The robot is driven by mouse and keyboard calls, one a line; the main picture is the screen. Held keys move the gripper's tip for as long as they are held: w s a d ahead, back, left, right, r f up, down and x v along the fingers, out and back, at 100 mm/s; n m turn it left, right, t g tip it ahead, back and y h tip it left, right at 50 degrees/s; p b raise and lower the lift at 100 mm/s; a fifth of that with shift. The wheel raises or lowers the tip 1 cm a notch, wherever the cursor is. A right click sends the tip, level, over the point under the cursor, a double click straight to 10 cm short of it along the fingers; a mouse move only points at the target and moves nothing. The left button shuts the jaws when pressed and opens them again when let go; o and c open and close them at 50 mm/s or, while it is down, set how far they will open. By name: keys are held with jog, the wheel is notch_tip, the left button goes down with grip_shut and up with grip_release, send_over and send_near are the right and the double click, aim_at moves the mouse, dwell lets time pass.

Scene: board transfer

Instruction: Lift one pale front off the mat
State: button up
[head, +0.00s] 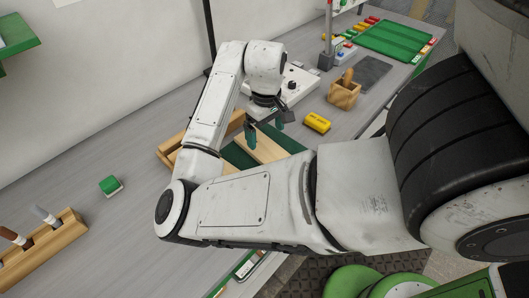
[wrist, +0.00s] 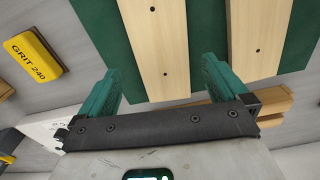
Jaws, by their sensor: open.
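Two pale fronts lie side by side on the dark green mat (wrist: 207,28) in the wrist view. The nearer one (wrist: 154,40) runs between my fingers in the picture, and the other front (wrist: 261,35) is to its right. My gripper (wrist: 160,70) is open, with one green finger toward each side of the nearer front. I cannot tell whether the fingertips are above the front or down beside it. In the head view my gripper (head: 266,138) is over a pale front (head: 262,151) on the mat (head: 237,157). My arm hides part of the mat.
A yellow grit block (head: 317,122) lies right of the mat and shows in the wrist view (wrist: 33,58). A wooden frame (head: 171,147) stands left. Beyond are a wooden tool holder (head: 344,95) and green board (head: 390,42). A green-and-white block (head: 111,185) sits on open bench.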

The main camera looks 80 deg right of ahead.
aim_at(266, 150)
jog(key=shift+a+f+p, duration=0.15)
jog(key=shift+f+p, duration=0.3)
jog(key=shift+f, duration=2.65)
jog(key=c, duration=1)
